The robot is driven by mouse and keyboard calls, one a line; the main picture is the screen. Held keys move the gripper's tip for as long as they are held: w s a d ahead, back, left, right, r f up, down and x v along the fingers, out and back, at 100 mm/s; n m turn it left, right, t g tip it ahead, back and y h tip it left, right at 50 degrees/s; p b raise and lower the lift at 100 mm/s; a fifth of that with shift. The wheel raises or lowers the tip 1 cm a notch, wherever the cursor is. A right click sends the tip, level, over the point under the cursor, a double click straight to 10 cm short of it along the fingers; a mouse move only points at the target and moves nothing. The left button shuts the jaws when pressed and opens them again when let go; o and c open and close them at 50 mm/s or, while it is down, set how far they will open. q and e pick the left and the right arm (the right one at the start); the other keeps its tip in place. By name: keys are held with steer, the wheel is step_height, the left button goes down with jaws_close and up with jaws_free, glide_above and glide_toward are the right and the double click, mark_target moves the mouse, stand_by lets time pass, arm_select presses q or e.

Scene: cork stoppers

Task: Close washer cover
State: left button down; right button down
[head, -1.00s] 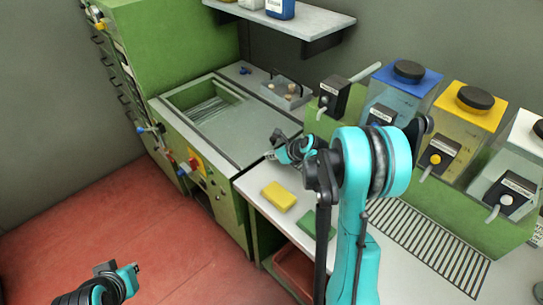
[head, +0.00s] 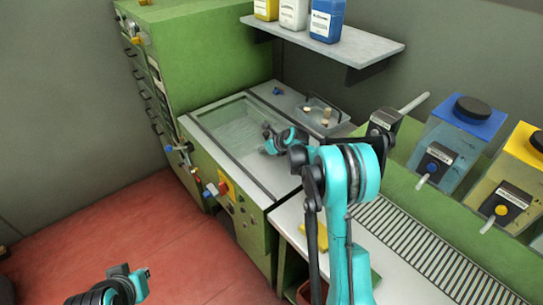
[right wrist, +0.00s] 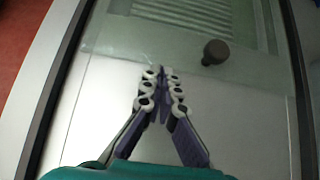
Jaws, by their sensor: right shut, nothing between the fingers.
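The washer (head: 225,190) is a green box with a pale top in the head view. Its cover (head: 232,118) looks like a clear greenish pane in the top frame. In the right wrist view the cover (right wrist: 120,40) lies across the top part, with slats showing beneath it. A dark round knob (right wrist: 215,52) stands near its lower edge. My right gripper (right wrist: 162,72) is shut and empty, its tips left of and below the knob, apart from it in the picture. It also shows over the washer in the head view (head: 268,132). My left gripper (head: 145,280) is low at the left, its jaws unclear.
A tray with corks (head: 325,117) sits behind the washer on the right. A shelf (head: 350,48) with bottles hangs above. Dispensers (head: 455,145) stand at the right. A yellow block (head: 314,240) lies partly hidden by my right arm. The red floor (head: 110,235) is clear.

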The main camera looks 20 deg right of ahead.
mark_target(251, 141)
arm_select(q)
steer(key=shift+r, duration=0.15)
arm_select(e)
steer(key=w, duration=0.2)
steer(key=w+a, duration=0.2)
steer(key=w, duration=0.1)
steer(key=shift+w, duration=0.35)
